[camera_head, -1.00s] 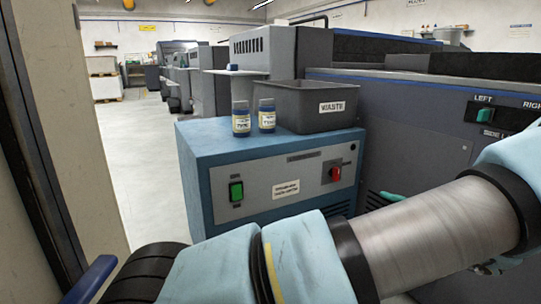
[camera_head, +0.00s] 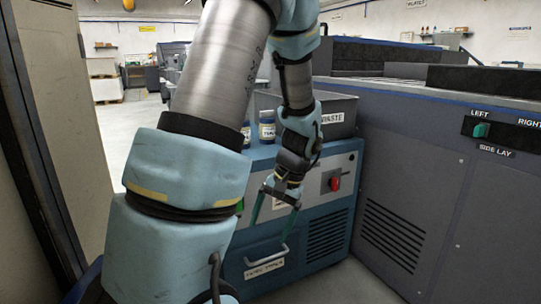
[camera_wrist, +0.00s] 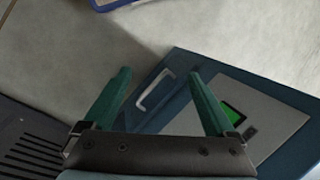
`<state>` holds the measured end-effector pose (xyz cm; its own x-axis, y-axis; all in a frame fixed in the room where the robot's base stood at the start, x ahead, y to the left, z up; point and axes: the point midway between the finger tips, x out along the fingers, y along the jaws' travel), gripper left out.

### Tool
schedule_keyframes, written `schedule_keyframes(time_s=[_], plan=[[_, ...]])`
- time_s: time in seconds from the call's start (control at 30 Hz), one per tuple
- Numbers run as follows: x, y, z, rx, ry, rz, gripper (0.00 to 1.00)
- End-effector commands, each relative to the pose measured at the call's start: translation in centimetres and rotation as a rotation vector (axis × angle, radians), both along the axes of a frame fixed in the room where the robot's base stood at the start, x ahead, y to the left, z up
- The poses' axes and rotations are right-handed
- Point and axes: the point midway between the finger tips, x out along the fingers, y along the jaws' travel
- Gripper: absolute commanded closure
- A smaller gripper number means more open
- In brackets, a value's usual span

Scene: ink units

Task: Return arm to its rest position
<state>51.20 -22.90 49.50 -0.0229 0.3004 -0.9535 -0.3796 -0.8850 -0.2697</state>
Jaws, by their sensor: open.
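My arm fills the left and middle of the head view. It bends over at the top and hangs down in front of the blue ink unit (camera_head: 333,227). My gripper (camera_head: 272,228) points down before the unit's front, with its two green fingers spread and nothing between them. In the wrist view the open fingers (camera_wrist: 158,78) also show apart and empty. The unit's metal handle (camera_wrist: 154,91) lies beyond and between the fingers there. It also shows just below the gripper in the head view (camera_head: 268,262); I cannot tell whether they touch.
A large grey machine (camera_head: 440,190) stands close on the right. A pale panel (camera_head: 50,130) stands at the left. Open floor shows behind.

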Motion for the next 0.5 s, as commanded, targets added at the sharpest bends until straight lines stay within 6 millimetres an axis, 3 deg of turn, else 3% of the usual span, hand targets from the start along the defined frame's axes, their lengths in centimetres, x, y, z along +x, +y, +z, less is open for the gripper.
schedule_keyframes(time_s=[0.1, 0.5], plan=[[-1.7, 2.4, 2.3, -0.132, -0.033, 0.093, 0.09], [-5.0, 6.3, 6.0, -0.324, -0.182, 0.252, 0.09]])
